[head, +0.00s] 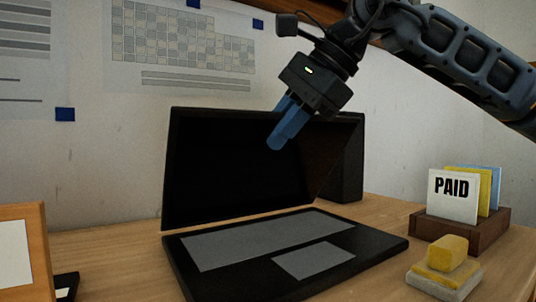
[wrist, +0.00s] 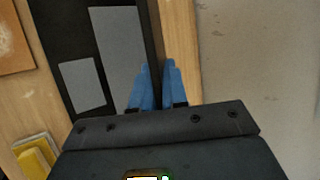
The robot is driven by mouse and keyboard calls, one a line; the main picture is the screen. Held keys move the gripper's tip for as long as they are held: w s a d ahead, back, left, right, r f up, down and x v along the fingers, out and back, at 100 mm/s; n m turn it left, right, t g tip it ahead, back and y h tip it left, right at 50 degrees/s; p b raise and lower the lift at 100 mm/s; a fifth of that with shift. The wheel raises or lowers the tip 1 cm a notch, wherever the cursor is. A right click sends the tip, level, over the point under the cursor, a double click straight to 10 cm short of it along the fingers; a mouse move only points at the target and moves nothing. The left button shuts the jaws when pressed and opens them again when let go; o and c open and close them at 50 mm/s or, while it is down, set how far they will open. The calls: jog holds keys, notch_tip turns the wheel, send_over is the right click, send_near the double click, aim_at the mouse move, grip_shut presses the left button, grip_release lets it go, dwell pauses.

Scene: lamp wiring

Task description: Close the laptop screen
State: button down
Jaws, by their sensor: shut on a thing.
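The black laptop stands open on the wooden desk. Its screen (head: 225,165) is raised nearly upright, and its base (head: 285,250) with grey keyboard and touchpad lies flat. My gripper (head: 281,135) reaches down from the upper right to the screen's top edge, right of its middle. In the wrist view the blue fingers (wrist: 158,68) are shut on the screen, whose thin edge (wrist: 152,35) runs between them. The laptop base (wrist: 60,25) shows to the left of the fingers there. The fingers hide part of the screen's edge.
A dark box-like object (head: 347,165) stands behind the screen's right side. A wooden holder (head: 460,228) with a PAID card and a yellow block on a sponge-like pad (head: 443,270) are at the right. An orange-framed item (head: 40,255) is at the left. The wall is close behind.

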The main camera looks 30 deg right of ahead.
jog(key=s+f+t+b, duration=0.1)
jog(key=s+f+b, duration=0.1)
jog(key=b, duration=0.3)
jog(key=s+f+t+b, duration=0.1)
jog(key=s+f+b, duration=0.2)
jog(key=f+b, duration=0.2)
jog(key=s+f+t+b, duration=0.1)
jog(key=s+f+b, duration=0.2)
jog(key=b, duration=0.2)
jog(key=shift+f+n, duration=0.2)
jog(key=shift+n, duration=0.2)
jog(key=shift+s+f+b, duration=0.25)
jog(key=shift+f+b, duration=0.35)
jog(key=shift+f, duration=0.1)
jog(key=c, duration=1.2)
grip_release()
jog(key=shift+w, duration=0.1)
jog(key=shift+c, duration=0.2)
jog(key=shift+r, duration=0.1)
